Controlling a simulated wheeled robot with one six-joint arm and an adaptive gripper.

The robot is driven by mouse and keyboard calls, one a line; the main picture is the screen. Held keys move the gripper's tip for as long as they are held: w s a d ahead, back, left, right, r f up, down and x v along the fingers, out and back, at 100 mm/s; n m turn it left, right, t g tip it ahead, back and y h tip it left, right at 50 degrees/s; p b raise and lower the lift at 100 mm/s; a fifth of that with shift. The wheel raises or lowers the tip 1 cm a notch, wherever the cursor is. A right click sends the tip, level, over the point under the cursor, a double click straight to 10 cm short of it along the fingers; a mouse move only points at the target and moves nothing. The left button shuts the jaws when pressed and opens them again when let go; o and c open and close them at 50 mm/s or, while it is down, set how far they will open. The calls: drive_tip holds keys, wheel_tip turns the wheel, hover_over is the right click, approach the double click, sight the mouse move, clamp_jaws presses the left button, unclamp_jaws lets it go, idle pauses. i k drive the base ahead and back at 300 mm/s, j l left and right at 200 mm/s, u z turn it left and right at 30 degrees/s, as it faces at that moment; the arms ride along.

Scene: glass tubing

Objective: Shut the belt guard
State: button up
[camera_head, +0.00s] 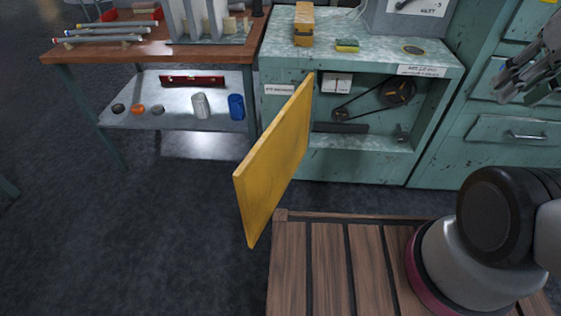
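The belt guard (274,160) is a yellow panel hinged at the left side of an opening in a green machine cabinet (350,168). It stands wide open, swung out toward me. Behind it the belt and pulleys (397,93) show inside the open recess. My gripper (522,77) is at the upper right edge, in front of the green drawers, well to the right of the guard and apart from it. It is partly cut off by the frame, and its finger opening is not clear. The guard's inner face and handle, if any, are hidden.
A wooden-topped bench (160,47) with glass tubes and a lower shelf (180,108) stands at left. A yellow block (304,25) and a sponge (347,46) lie on the cabinet top. Green drawers (518,130) stand at right. Floor left of the guard is clear.

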sight(247, 188)
drive_tip(key=k+j+z, duration=0.1)
drive_tip(key=j, duration=0.3)
drive_tip(key=k+j+z, duration=0.1)
drive_tip(key=j, duration=0.25)
drive_tip(key=k+j+z, duration=0.1)
drive_tip(key=k+j, duration=0.2)
drive_tip(key=i+j+z, duration=0.1)
drive_tip(key=j, duration=0.35)
drive_tip(key=i+j+z, duration=0.1)
drive_tip(key=j, duration=0.4)
drive_tip(key=i+j, duration=0.1)
drive_tip(key=j, duration=0.4)
drive_tip(key=j+z, duration=0.25)
drive_tip(key=j, duration=0.25)
drive_tip(key=j+z, duration=0.3)
drive_tip(key=j, duration=0.2)
drive_tip(key=k+l+u, duration=0.2)
drive_tip(key=l+u, duration=0.2)
drive_tip(key=l, duration=0.2)
